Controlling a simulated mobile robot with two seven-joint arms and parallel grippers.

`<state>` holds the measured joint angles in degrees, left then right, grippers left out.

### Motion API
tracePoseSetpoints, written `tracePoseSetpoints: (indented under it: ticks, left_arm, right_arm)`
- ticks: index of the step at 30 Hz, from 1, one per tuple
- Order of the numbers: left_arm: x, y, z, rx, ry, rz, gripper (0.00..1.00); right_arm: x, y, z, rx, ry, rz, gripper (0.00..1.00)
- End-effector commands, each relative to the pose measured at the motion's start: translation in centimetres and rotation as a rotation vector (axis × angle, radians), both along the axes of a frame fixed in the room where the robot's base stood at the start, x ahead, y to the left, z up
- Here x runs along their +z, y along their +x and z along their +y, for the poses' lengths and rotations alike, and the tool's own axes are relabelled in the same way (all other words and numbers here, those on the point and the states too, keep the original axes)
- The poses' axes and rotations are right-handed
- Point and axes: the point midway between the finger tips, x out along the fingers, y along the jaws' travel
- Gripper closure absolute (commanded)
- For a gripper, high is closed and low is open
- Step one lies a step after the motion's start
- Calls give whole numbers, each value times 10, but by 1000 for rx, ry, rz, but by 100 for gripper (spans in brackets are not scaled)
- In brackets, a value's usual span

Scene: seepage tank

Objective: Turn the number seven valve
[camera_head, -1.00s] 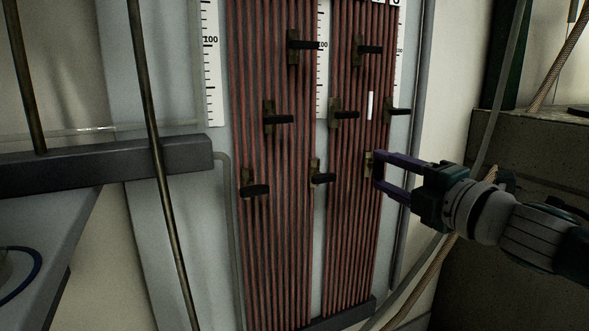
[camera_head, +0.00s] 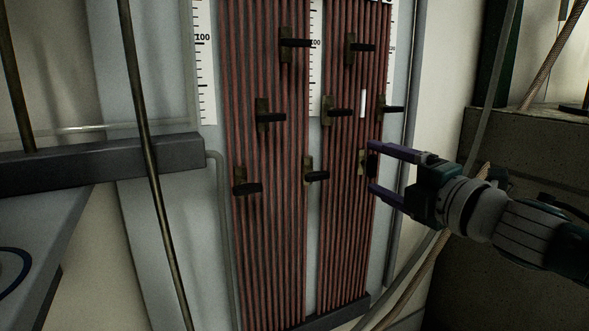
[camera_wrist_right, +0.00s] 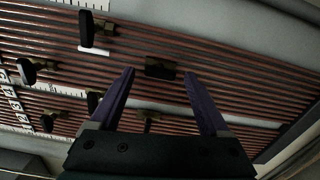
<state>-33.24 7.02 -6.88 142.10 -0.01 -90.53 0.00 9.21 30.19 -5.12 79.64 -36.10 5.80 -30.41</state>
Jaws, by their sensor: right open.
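Several valves with dark handles sit on the panel of red tubes (camera_head: 270,220); no valve numbers are readable. My right gripper (camera_head: 373,167) is open in front of the lower right valve (camera_head: 364,164). Its purple fingers are spread above and below that valve in the head view. The right wrist view shows the same valve (camera_wrist_right: 160,69) between the fingertips, with a gap on each side. My left gripper is out of view.
A neighbouring valve (camera_head: 391,109) sits just above the right gripper. A grey beam (camera_head: 100,165) and a thin rod (camera_head: 146,150) stand at the left. Hoses (camera_head: 415,285) hang at the right near a dark block (camera_head: 530,150).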

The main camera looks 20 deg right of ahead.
Motion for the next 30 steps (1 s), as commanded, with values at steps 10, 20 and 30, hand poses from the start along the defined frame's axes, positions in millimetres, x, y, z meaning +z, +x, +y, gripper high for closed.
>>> tracePoseSetpoints:
  ticks: [10, 20, 30]
  left_arm:
    - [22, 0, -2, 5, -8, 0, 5]
    - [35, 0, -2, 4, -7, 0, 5]
    - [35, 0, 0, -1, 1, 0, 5]
  right_arm:
    - [2, -48, -3, -1, 3, 5, 20]
    - [1, -94, -7, 0, 2, 2, 20]
    - [0, -98, -8, 0, -1, 0, 20]
